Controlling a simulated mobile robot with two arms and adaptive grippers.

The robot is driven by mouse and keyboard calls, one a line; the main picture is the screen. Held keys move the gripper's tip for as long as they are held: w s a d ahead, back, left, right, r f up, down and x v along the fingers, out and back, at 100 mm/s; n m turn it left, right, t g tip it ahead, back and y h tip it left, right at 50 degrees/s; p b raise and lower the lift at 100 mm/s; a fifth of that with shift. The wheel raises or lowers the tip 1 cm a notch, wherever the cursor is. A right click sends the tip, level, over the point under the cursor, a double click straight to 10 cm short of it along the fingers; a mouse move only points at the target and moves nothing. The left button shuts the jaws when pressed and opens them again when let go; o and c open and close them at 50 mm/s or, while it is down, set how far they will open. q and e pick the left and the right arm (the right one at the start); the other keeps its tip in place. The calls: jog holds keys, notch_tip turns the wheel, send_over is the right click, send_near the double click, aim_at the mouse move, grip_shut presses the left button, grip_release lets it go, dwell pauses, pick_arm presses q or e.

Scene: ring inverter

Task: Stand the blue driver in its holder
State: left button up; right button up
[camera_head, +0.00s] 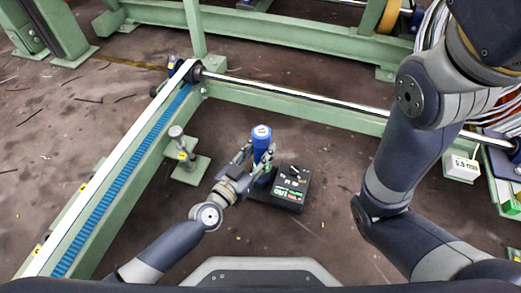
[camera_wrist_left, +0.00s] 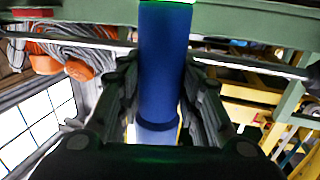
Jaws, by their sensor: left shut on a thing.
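The blue driver (camera_head: 262,142) is upright, with a pale cap on top. My left gripper (camera_head: 250,153) is shut around it from the left side. In the left wrist view the blue driver (camera_wrist_left: 163,65) stands between my two finger pads (camera_wrist_left: 160,95), with a dark ring near its lower end. A black box (camera_head: 264,199) with a green and white label lies on the floor just right of and below the driver. I cannot tell whether this box is the holder, or whether the driver's lower end touches it; the gripper partly hides that end.
A green frame with a blue toothed strip (camera_head: 125,180) runs along the left. A steel rod (camera_head: 300,91) crosses behind. My right arm fills the right side. Brown floor is free in front of the box.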

pick_arm(q)
jog(key=o, duration=1.3)
jog(key=shift+r, duration=0.1)
jog(key=shift+s+f, duration=0.1)
jog(key=shift+f, duration=0.15)
jog(key=v, duration=1.2)
jog(key=shift+r, duration=0.2)
jog(key=shift+a, duration=0.1)
